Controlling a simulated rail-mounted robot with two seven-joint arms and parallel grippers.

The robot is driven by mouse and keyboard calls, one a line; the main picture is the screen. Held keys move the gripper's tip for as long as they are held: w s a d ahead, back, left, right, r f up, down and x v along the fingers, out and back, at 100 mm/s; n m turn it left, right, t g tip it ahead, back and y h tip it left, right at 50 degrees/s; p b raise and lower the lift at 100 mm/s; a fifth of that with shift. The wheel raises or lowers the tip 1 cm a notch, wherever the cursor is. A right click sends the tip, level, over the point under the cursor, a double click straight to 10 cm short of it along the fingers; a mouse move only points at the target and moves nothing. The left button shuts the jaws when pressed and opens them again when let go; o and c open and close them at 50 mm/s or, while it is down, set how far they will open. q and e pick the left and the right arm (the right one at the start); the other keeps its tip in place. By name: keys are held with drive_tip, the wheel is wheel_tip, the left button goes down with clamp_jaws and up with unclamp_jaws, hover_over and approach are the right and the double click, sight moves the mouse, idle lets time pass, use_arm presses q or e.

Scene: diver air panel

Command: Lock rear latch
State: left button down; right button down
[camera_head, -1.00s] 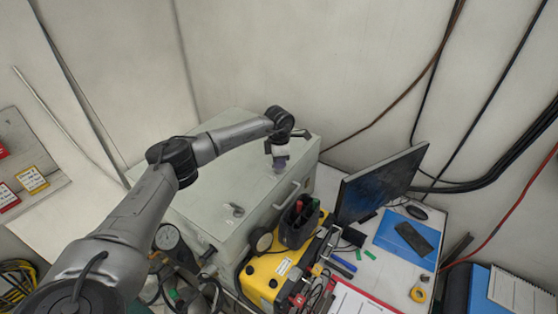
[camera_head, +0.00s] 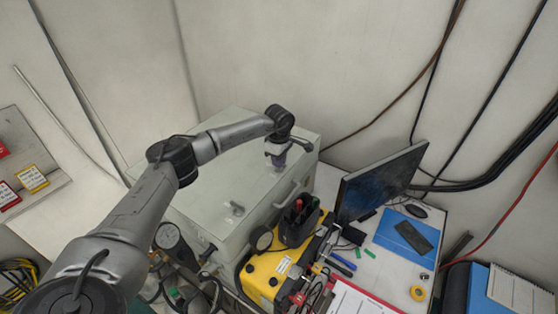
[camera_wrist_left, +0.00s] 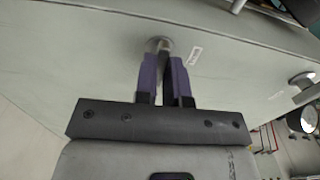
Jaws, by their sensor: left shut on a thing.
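The rear latch (camera_wrist_left: 158,44) is on the grey-green lid of the panel box (camera_head: 190,190). It shows in the left wrist view as a round metal base with a dark lever between my fingers. My left gripper (camera_head: 278,168) points down at the lid's far right part. In the left wrist view, its purple fingertips (camera_wrist_left: 163,62) are shut on the latch's lever. In the head view the gripper hides this latch. A second latch (camera_head: 237,209) is nearer the lid's front edge; it also shows in the left wrist view (camera_wrist_left: 303,79). My right gripper is not in view.
A yellow case (camera_head: 268,278) and a dark tool holder (camera_head: 299,222) stand close to the box's front. A handle (camera_head: 286,194) sticks out from the box. A monitor (camera_head: 380,182) stands to the right. Most of the lid is clear.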

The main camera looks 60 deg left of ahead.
use_arm(q)
drive_tip(key=shift+r+m, duration=0.1)
drive_tip(key=shift+m, duration=0.2)
drive_tip(key=c, duration=1.2)
unclamp_jaws()
wheel_tip(320, 180, up, 14)
drive_tip(key=b, duration=0.1)
drive_tip(key=shift+b, duration=0.35)
drive_tip(key=shift+d, duration=0.15)
